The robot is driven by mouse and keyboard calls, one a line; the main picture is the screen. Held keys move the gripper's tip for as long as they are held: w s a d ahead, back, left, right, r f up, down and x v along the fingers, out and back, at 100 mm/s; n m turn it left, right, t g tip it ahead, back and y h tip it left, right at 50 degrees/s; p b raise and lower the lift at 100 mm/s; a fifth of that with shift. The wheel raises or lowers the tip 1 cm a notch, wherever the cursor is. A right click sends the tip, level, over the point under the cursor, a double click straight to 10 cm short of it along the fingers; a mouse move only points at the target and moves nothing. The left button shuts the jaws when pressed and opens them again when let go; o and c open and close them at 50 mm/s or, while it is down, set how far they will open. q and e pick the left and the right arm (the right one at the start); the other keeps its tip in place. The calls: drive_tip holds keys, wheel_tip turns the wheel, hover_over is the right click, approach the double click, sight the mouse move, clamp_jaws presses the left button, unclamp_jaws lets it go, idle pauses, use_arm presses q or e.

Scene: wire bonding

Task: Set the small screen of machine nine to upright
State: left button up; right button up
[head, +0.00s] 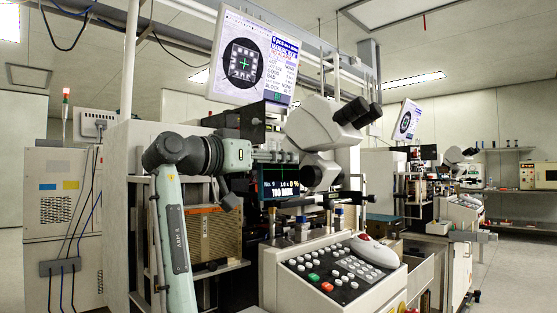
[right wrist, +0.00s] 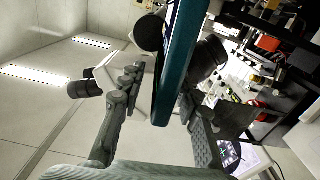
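The small screen (head: 283,187) is a dark panel with lit text, including "TOO DARK", set in the near machine below the microscope. Its right part is hidden behind the microscope, and its exact tilt is hard to judge. My right gripper (head: 246,188) is at its left side, with the fingers mostly unclear in the head view. In the right wrist view my right gripper (right wrist: 163,88) is open, one finger on each side of a teal slab (right wrist: 177,60), which looks like the screen's edge. A gap shows at the left finger; contact at the right finger is unclear. My left gripper is not in view.
A large monitor (head: 255,57) hangs above. The white microscope (head: 325,130) stands close on the right of the small screen. A sloped control panel (head: 330,270) with buttons and a white mouse (head: 375,250) lies in front. An orange-brown slotted rack (head: 214,235) is below my wrist.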

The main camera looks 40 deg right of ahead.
drive_tip(key=s+a, duration=0.1)
drive_tip(key=a, duration=1.1)
